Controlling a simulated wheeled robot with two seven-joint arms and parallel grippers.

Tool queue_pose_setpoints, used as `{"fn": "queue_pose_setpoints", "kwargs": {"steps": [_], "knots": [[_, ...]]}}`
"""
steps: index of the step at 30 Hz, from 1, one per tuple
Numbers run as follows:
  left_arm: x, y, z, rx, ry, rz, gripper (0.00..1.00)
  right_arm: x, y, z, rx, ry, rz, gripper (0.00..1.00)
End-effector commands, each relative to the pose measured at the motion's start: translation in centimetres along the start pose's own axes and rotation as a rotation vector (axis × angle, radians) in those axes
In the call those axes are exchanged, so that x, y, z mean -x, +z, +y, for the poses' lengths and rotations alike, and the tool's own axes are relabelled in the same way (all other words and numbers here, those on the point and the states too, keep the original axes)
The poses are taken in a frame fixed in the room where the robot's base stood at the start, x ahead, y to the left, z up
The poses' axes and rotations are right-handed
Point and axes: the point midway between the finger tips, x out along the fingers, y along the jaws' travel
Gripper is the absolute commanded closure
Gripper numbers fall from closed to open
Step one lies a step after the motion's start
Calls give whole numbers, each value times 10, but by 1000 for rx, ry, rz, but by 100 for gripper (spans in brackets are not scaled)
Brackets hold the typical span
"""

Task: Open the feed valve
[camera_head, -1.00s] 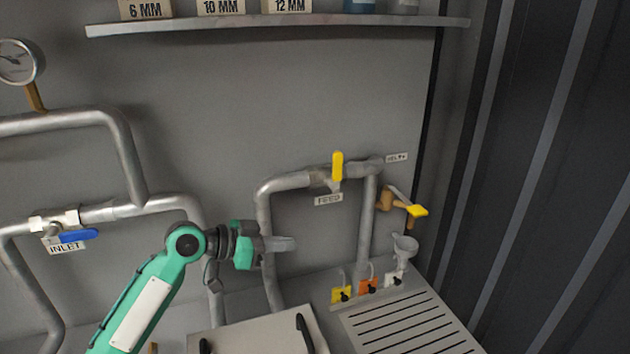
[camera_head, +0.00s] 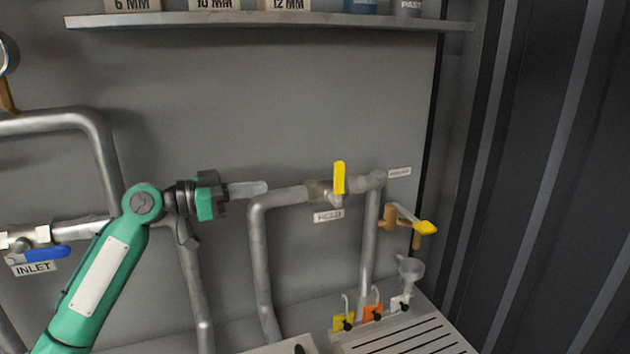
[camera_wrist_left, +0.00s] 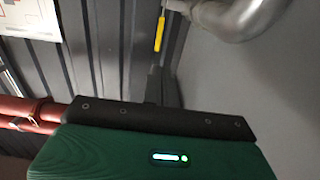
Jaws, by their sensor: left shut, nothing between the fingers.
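The feed valve's yellow lever (camera_head: 339,177) stands upright, across the horizontal grey pipe (camera_head: 283,198), above a FEED label (camera_head: 328,215). My left gripper (camera_head: 262,188) is shut and empty. It points right, to the left of the lever and apart from it, near the pipe's left bend. In the left wrist view a yellow lever (camera_wrist_left: 159,33) hangs beside a grey pipe (camera_wrist_left: 235,15); I cannot tell which lever it is. My right gripper is not in view.
A second yellow-handled tap (camera_head: 425,227) sticks out at the right. A blue inlet lever (camera_head: 47,254) is at the left. A shelf (camera_head: 270,20) runs above; the wall between is clear.

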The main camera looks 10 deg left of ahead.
Motion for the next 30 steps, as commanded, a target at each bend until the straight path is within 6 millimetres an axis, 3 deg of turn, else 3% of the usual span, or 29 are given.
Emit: {"fn": "queue_pose_setpoints", "kwargs": {"steps": [7,21,30], "knots": [[-24,-4,0,2,2,1,100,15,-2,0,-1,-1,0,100],[-118,-5,0,2,0,0,100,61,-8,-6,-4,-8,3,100],[-139,0,0,1,0,0,100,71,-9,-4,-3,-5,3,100]]}}
